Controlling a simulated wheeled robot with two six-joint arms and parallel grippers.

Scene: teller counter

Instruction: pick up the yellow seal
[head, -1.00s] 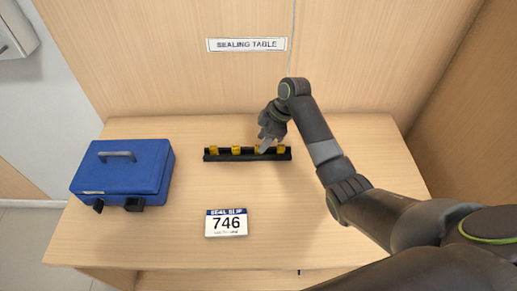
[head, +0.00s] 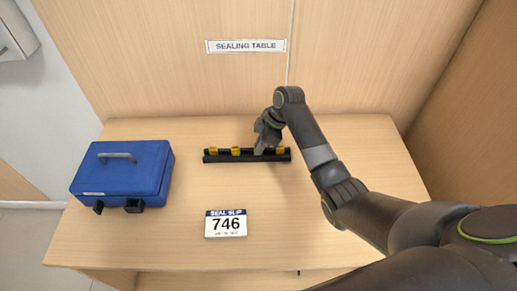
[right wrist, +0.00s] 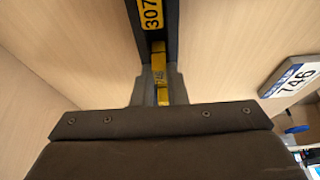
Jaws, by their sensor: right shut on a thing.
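Several yellow seals stand in a row in a black rack (head: 225,158) at the middle of the table. In the head view, seals show at the left end (head: 214,152), left of centre (head: 236,152) and right end (head: 281,150). My right gripper (head: 261,149) is over the rack between the last two and hides what it holds there. In the right wrist view its fingers (right wrist: 159,90) are shut on a yellow seal (right wrist: 159,68), still within the line of the rack. A neighbouring seal (right wrist: 152,14) reads 307. My left gripper is not in view.
A white seal slip (head: 226,224) reading 746 lies in front of the rack and also shows in the wrist view (right wrist: 295,80). A blue case (head: 122,170) stands at the left. The table right of the rack is clear; a wooden panel rises behind.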

